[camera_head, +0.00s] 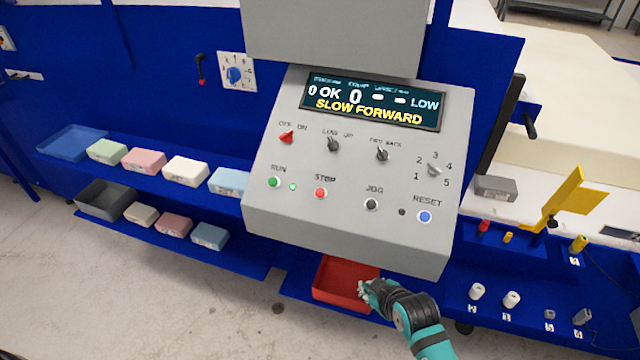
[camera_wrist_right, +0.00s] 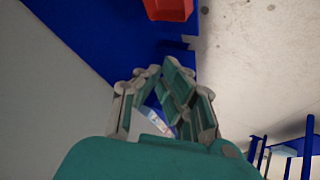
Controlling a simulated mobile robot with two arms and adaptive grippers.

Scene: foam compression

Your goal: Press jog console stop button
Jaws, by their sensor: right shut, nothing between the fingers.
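The grey jog console (camera_head: 330,235) stands in the middle of the head view with a sloped panel. Its red STOP button (camera_head: 320,193) sits between the green RUN button (camera_head: 274,182) and the black JOG button (camera_head: 371,204). The lit display (camera_head: 372,103) reads SLOW FORWARD. My right gripper (camera_head: 364,287) is below the console's front edge, in front of the red tray, apart from the STOP button. It is shut and empty, and its fingers also show in the right wrist view (camera_wrist_right: 165,90). My left gripper is not in view.
A red tray (camera_head: 335,294) lies under the console. Blue shelves with foam blocks (camera_head: 186,171) run along the left. On the right are a yellow bracket (camera_head: 577,196), a blue rack with small parts (camera_head: 512,299) and a grey block (camera_head: 495,188). The space before the panel is clear.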

